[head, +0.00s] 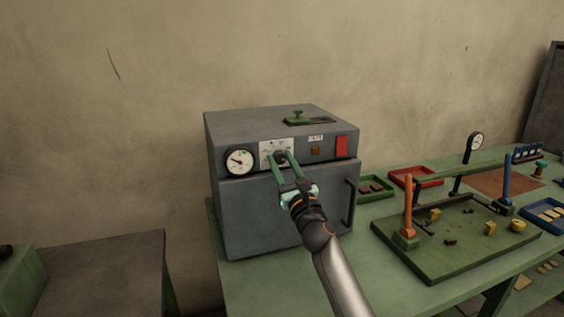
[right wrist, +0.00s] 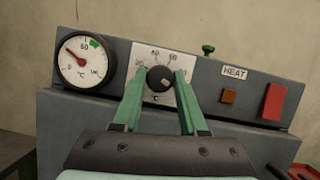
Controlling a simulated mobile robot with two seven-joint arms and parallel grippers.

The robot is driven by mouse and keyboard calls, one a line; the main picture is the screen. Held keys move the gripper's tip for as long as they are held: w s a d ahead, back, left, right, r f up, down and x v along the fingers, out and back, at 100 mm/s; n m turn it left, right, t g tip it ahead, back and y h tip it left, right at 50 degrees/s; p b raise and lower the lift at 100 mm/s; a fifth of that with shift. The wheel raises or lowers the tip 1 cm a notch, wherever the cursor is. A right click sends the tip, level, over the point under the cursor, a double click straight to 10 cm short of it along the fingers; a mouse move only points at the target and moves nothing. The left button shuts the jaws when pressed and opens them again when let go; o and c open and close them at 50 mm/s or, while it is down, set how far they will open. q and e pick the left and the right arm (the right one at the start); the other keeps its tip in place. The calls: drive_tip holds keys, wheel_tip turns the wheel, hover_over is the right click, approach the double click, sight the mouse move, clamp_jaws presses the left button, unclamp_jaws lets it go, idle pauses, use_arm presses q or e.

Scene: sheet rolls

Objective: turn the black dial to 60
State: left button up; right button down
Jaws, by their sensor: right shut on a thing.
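The black dial (right wrist: 160,79) sits on a white scale plate (right wrist: 155,60) marked from 20 to 80 on the front of a grey oven (head: 265,215). A small light mark shows on the dial's face; I cannot tell which number it points to. My right gripper (head: 280,158) reaches the dial from the front. Its green fingers stand on both sides of the dial and are shut on it; they also show in the right wrist view (right wrist: 163,84). In the head view they partly cover the dial. My left gripper is not in view.
A round temperature gauge (right wrist: 85,58) with a red needle is left of the dial. A HEAT label (right wrist: 235,71), a brown square (right wrist: 228,96) and a red switch (right wrist: 274,102) are right. A green fixture board (head: 455,240) and trays stand on the bench at right.

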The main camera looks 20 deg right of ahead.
drive_tip(key=shift+n+y+p, duration=0.35)
drive_tip(key=shift+n+y, duration=0.05)
drive_tip(key=shift+n, duration=0.4)
drive_tip(key=shift+d+n+g+y+p, duration=0.1)
drive_tip(key=shift+n+g+y+p, duration=0.3)
drive_tip(key=shift+n, duration=0.8)
drive_tip(key=n+y, duration=0.1)
drive_tip(key=n, duration=0.1)
drive_tip(key=shift+n+y+p, duration=0.3)
drive_tip(key=shift+n+p, duration=0.1)
drive_tip(key=n+g, duration=0.1)
drive_tip(key=n, duration=0.1)
drive_tip(key=n+g+y+p, duration=0.1)
drive_tip(key=n, duration=0.1)
drive_tip(key=shift+d+r+n+y, duration=0.1)
drive_tip(key=shift+n+y, duration=0.2)
drive_tip(key=n+g+p, duration=0.1)
drive_tip(key=n, duration=0.2)
drive_tip(key=n+g+y+p, duration=0.1)
drive_tip(key=n, duration=0.2)
drive_tip(key=shift+d+r, duration=0.1)
drive_tip(key=shift+r, duration=0.1)
drive_tip(key=shift+n+g+h+p, duration=0.3)
drive_tip(key=shift+n+g+p, duration=0.4)
drive_tip(key=shift+n+p, duration=0.8)
drive_tip(key=shift+f+n, duration=0.1)
drive_tip(key=shift+n, duration=0.3)
drive_tip(key=shift+c, duration=2.2)
unclamp_jaws()
